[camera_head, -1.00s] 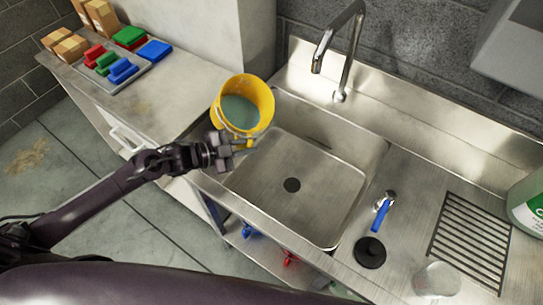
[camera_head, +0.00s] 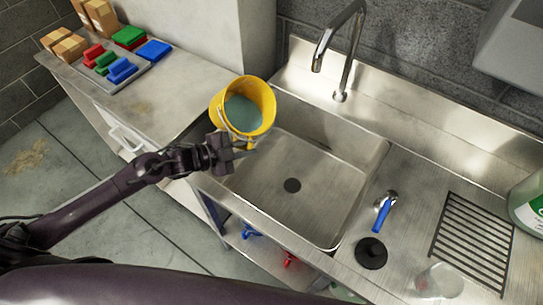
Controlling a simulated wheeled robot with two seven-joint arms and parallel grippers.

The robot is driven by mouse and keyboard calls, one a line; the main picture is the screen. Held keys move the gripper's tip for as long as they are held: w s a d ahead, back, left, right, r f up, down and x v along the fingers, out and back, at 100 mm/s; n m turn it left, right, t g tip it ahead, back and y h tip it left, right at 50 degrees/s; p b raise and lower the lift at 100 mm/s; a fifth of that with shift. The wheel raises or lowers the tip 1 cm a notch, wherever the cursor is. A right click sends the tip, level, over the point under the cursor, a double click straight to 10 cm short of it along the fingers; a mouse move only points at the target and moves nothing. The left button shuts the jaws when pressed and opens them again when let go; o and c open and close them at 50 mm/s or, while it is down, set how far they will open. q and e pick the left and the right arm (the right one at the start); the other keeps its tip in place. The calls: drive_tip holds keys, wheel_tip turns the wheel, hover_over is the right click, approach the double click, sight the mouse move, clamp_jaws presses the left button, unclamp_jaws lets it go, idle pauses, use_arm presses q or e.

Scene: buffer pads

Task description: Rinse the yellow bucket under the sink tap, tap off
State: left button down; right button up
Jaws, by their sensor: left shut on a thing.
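The yellow bucket (camera_head: 268,102) is held over the left edge of the sink basin, tilted a little, with grey-green liquid or a grey-green bottom showing inside. My left gripper (camera_head: 240,147) is shut at the bucket's near side; the exact grip spot is small and partly hidden. The sink basin (camera_head: 318,185) is empty, with a dark drain in its floor. The tap spout (camera_head: 318,62) arches over the back of the basin, right of the bucket, and no water shows from it. A blue-handled lever (camera_head: 382,215) stands right of the basin. My right gripper is not in view.
A tray of red, green and blue blocks (camera_head: 122,70) and cardboard boxes (camera_head: 68,45) sit on the left counter. A drain grid (camera_head: 472,240), a clear glass (camera_head: 438,281), a black round stopper (camera_head: 370,253) and a green-labelled bottle (camera_head: 530,205) are at the right.

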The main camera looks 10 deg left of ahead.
use_arm(q)
drive_tip(key=shift+w+a+f+m+t+y+b, duration=0.2)
drive_tip(key=shift+f+m+y+b, duration=0.15)
drive_tip(key=shift+f+m+b, duration=0.2)
drive_tip(key=shift+w+a+f+m+t+y+b, duration=0.1)
drive_tip(key=shift+a+f+m+t+y+b, duration=0.15)
drive_tip(key=shift+f+m+b, duration=0.2)
drive_tip(key=shift+w+a+f+m+t+y+b, duration=0.1)
drive_tip(key=shift+f+m+t+y+b, duration=0.05)
drive_tip(key=shift+f+m+y+b, duration=0.4)
idle(2.4)
